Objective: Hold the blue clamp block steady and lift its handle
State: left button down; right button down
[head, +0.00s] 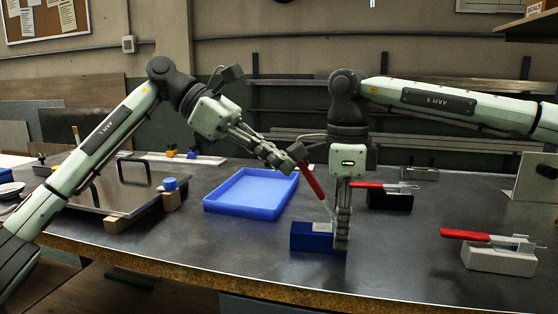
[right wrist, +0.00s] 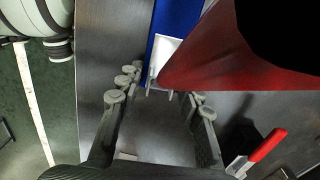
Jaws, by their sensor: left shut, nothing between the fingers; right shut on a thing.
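The blue clamp block (head: 306,241) stands on the dark table near its front edge. Its red handle (head: 313,184) is raised, leaning up and to the left. In the right wrist view the blue block (right wrist: 176,18) is at the top, and the large red handle (right wrist: 235,55) hides part of it. My right gripper (head: 341,242) points straight down at the block's right end and is shut on it; its fingers (right wrist: 160,104) also show in the right wrist view. My left gripper (head: 291,166) is shut and empty, its tips beside the handle's upper end; whether they touch cannot be told.
A blue tray (head: 222,208) lies behind and left of the block. A black clamp (head: 398,202) with a red handle stands behind right, and a white clamp (head: 498,261) with a red handle at far right. A metal plate (head: 107,190) with black handles lies left.

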pick_arm(q)
jog(key=shift+r, duration=0.2)
jog(key=shift+r, duration=0.9)
jog(key=v, duration=0.7)
jog(key=shift+a+f, duration=0.2)
jog(key=shift+a, duration=0.2)
